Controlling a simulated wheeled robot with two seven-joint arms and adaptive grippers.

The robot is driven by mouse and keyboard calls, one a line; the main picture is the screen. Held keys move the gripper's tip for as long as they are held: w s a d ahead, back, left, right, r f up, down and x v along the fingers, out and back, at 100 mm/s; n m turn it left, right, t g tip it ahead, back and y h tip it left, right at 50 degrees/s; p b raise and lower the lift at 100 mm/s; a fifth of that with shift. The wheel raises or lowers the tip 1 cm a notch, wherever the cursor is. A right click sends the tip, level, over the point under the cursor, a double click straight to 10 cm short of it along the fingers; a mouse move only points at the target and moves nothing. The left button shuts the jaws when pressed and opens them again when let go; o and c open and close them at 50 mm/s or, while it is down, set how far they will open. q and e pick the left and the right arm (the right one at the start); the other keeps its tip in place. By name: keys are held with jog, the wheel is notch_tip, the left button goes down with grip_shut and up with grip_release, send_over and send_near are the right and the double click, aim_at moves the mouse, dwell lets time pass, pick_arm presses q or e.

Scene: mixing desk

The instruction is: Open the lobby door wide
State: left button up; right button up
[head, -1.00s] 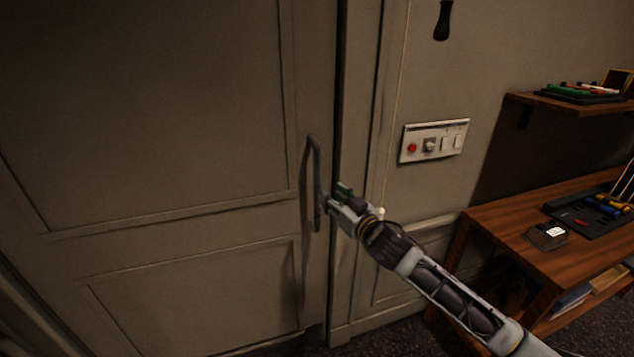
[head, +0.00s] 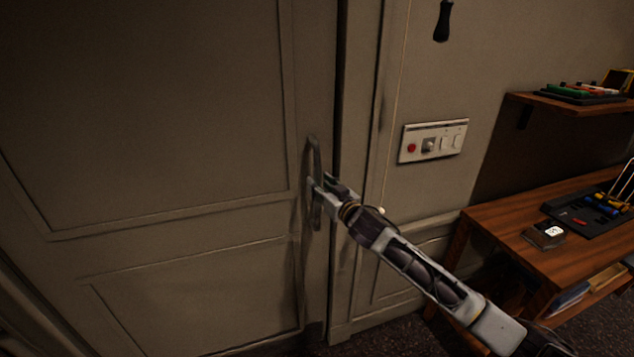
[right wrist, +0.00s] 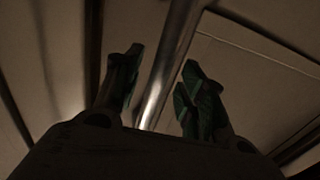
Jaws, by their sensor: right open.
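The lobby door (head: 150,130) is a beige panelled door filling the left of the head view. It looks shut against its frame. Its dark vertical bar handle (head: 316,155) is near the door's right edge. My right gripper (head: 318,187) is at the handle's middle in the head view. In the right wrist view its green-padded fingers (right wrist: 158,92) are apart, and the metal handle bar (right wrist: 170,65) runs between them. I cannot tell whether a finger touches the bar. My left gripper is not in view.
A switch panel (head: 433,141) with a red button is on the wall right of the door. A wooden desk (head: 490,225) with a tool tray (head: 590,214) stands at the right, below a shelf (head: 570,106). A thin cord (head: 393,120) hangs beside the door frame.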

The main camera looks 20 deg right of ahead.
jog(key=shift+x, duration=1.25)
grip_shut()
